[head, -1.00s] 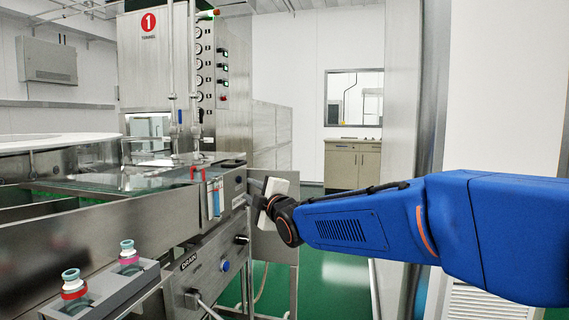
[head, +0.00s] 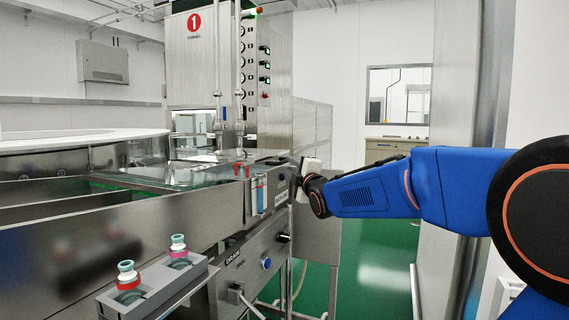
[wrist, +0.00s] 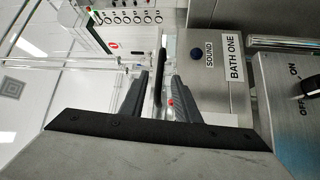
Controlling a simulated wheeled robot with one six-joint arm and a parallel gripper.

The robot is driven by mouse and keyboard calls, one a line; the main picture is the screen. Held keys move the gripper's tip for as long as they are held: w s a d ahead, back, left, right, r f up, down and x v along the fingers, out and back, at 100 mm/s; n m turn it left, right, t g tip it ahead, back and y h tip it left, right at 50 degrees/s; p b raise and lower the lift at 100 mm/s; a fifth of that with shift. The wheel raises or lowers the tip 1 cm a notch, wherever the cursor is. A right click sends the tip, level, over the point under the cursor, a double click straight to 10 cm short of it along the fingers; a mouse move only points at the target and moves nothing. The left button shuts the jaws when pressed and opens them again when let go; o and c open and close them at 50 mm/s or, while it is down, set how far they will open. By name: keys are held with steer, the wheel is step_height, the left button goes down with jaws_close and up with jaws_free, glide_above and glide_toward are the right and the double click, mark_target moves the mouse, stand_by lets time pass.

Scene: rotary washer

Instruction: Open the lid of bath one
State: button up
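Bath one carries a "BATH ONE" label (wrist: 236,66) on its steel end panel, to the right of my fingers in the wrist view. My gripper (wrist: 160,80) is open. Its two grey fingers stand apart, and a dark bar (wrist: 160,62) shows in line with the gap between them. I cannot tell whether the bar is between the fingertips or beyond them.
A rack with two capped bottles (head: 178,244) stands at the front left. A "DRAIN" panel with knobs (head: 266,263) is on the bath's front. The tunnel unit (head: 194,60) with gauges rises behind. Green floor (head: 385,275) is clear to the right, below my arm.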

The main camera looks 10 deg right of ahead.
mark_target(285, 162)
steer(key=shift+w+a+r, duration=0.15)
steer(key=shift+w+a, duration=0.05)
steer(key=shift+w, duration=0.9)
steer(key=shift+w+a+r, duration=0.15)
steer(key=shift+w, duration=1)
steer(key=shift+w+a+r, duration=0.15)
steer(key=shift+w+a, duration=0.05)
steer(key=shift+w, duration=0.9)
jaws_close()
